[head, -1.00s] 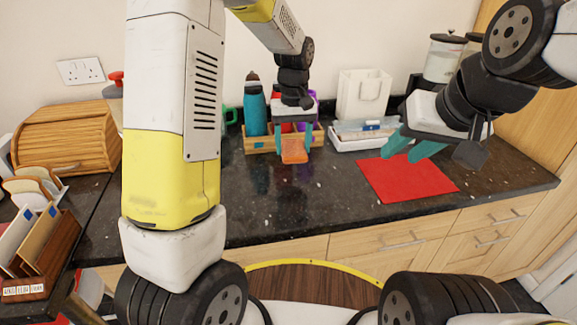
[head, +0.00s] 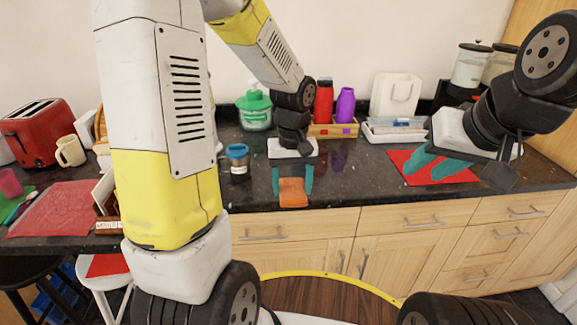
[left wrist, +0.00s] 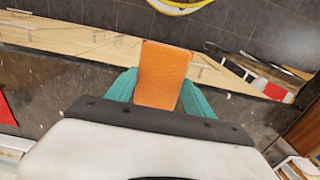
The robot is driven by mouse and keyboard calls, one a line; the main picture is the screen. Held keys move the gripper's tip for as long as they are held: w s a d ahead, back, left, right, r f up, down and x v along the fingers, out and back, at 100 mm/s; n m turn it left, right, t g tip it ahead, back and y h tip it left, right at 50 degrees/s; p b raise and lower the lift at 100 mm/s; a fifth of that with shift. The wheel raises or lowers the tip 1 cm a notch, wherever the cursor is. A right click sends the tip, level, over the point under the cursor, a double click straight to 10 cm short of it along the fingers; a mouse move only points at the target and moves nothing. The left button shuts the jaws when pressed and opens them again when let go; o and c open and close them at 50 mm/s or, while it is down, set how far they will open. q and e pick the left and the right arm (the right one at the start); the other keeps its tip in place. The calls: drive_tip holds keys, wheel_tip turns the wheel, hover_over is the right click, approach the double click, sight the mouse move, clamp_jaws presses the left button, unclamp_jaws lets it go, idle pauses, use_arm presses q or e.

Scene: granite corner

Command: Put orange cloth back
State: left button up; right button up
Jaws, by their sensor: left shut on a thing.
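The orange cloth (head: 293,192) is a small folded piece held between the teal fingers of my left gripper (head: 292,180). In the head view it is near the counter's front edge, seemingly above it. In the left wrist view the cloth (left wrist: 162,75) sticks out beyond the fingertips, with cabinet fronts and floor behind it. My right gripper (head: 433,166) is over the red mat (head: 400,158) at the right; its teal fingers are apart and I see nothing between them.
A blue-lidded jar (head: 238,160) stands left of my left gripper. A green-topped bottle (head: 255,110), a wooden box (head: 340,130) with red and purple bottles, and a white tray (head: 393,135) line the back. At far left are a red toaster (head: 38,127) and a cream mug (head: 70,151).

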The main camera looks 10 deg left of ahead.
use_arm(q)
drive_tip(key=w+a, duration=0.1)
drive_tip(key=w, duration=0.3)
drive_tip(key=w+a, duration=0.2)
drive_tip(key=w, duration=0.1)
drive_tip(key=w+a+f, duration=0.1)
drive_tip(key=w+a, duration=0.1)
drive_tip(key=w, duration=0.2)
drive_tip(key=shift+w+a+f, duration=0.1)
drive_tip(key=shift+w+a, duration=0.15)
drive_tip(key=shift+w, duration=0.1)
drive_tip(key=shift+f, duration=1.75)
drive_tip(key=shift+f, duration=0.1)
drive_tip(key=o, duration=1.3)
drive_tip(key=shift+w, duration=0.1)
